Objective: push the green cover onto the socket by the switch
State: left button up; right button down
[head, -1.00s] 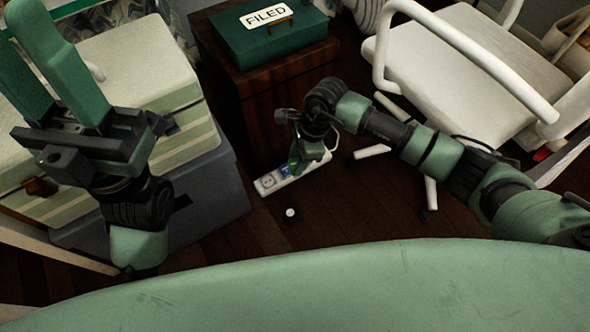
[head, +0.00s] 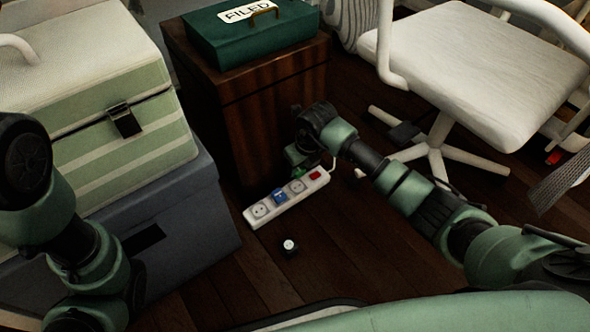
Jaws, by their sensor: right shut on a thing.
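The white power strip (head: 250,218) lies on the dark floor. It has a bare socket at its near left end, a blue cover (head: 279,196) on the middle socket, and a bare socket (head: 297,187) beside the red switch (head: 315,175). My right gripper (head: 299,164) is low at the strip's far side, close to that socket, and is shut on the small green cover (head: 299,173). The cover is mostly hidden by the fingers and appears apart from the socket face. Only links of my left arm show at the left edge; its gripper is out of view.
A wooden cabinet (head: 245,110) with a green box (head: 250,35) stands behind. Storage boxes (head: 185,220) stand left, a white chair (head: 470,70) right.

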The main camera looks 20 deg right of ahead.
aim_at(296, 185)
dwell(0.3)
notch_tip(296, 185, down, 6)
jog(key=b, duration=0.5)
jog(key=shift+r+b, duration=0.1)
jog(key=shift+b, duration=0.2)
jog(key=shift+r+p, duration=0.1)
jog(key=shift+p, duration=0.7)
dwell(1.6)
jog(key=shift+f+b, duration=0.4)
jog(key=shift+f, duration=0.3)
dwell(0.3)
jog(key=c, duration=0.9)
grip_release()
jog(key=shift+o, duration=0.2)
jog(key=shift+r, duration=0.1)
